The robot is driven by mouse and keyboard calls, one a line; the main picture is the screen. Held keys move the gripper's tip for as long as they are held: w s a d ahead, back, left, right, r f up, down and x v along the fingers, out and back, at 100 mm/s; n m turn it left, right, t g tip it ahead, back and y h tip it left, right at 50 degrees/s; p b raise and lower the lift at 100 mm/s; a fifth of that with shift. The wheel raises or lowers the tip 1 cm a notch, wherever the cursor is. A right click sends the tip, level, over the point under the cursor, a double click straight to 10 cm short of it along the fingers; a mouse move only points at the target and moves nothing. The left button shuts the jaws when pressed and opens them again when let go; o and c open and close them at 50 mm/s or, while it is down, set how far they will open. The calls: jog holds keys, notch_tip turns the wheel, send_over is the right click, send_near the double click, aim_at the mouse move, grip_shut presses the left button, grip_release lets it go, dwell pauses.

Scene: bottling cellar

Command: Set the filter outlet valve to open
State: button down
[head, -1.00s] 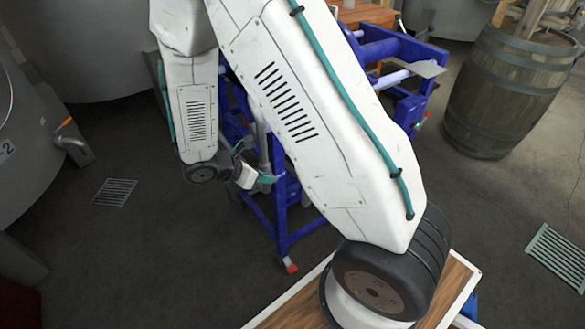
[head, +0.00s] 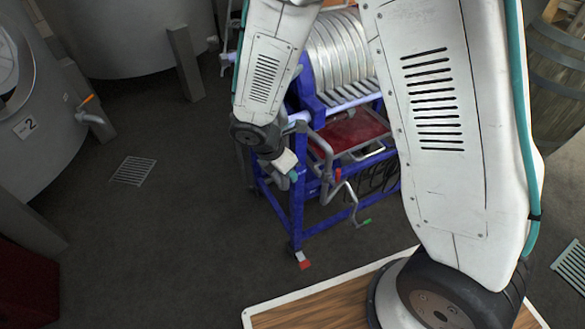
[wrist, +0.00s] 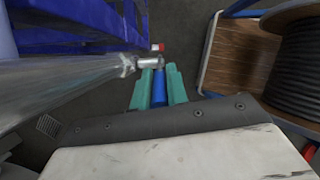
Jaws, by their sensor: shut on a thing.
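The plate filter (head: 340,55) with its blue frame (head: 297,215) stands in the middle of the head view. In the wrist view a grey steel pipe (wrist: 75,85) comes in from the left and ends at a small metal valve (wrist: 148,62). A blue lever (wrist: 159,90) runs from the valve towards my gripper, roughly in line with the fingers. My gripper (wrist: 159,92) has its two teal fingers closed on the lever, one each side. In the head view my gripper (head: 293,174) is by the filter's left end, and the lever is hidden there.
A pipe with a red handle (head: 337,174) and a green-tipped one (head: 366,221) stick out from the frame close to my gripper's right. A tank marked 2 (head: 50,110) stands at the left. Floor with a drain grate (head: 132,170) is clear between.

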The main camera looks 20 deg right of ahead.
jog(key=shift+a, duration=0.1)
jog(key=c, duration=1.4)
grip_release()
jog(key=shift+v, duration=3.9)
